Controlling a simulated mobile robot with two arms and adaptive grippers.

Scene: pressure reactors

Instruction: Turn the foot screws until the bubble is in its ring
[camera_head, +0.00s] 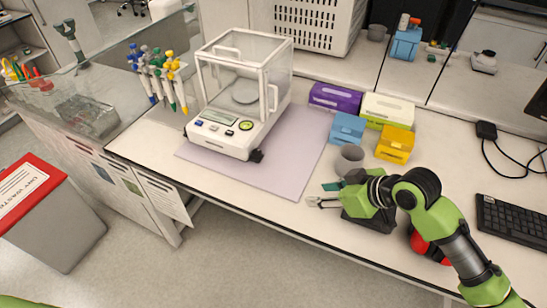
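A white analytical balance (228,133) with a clear glass draft shield stands on a pale purple mat (295,182). A black foot screw (257,156) shows at its front right corner; other feet are hidden. A round yellow-green spot (246,125) on the front panel looks like the level; the bubble is too small to tell. My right gripper (315,202) is over the table's front edge, right of the balance and apart from it. Its fingers look slightly parted, with nothing between them. My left gripper is out of view.
Pipettes (163,77) stand left of the balance. Purple (335,97), blue (347,129) and yellow (395,144) boxes and a grey cup (349,159) stand to its right. A keyboard (513,225) lies far right. The mat's front is clear.

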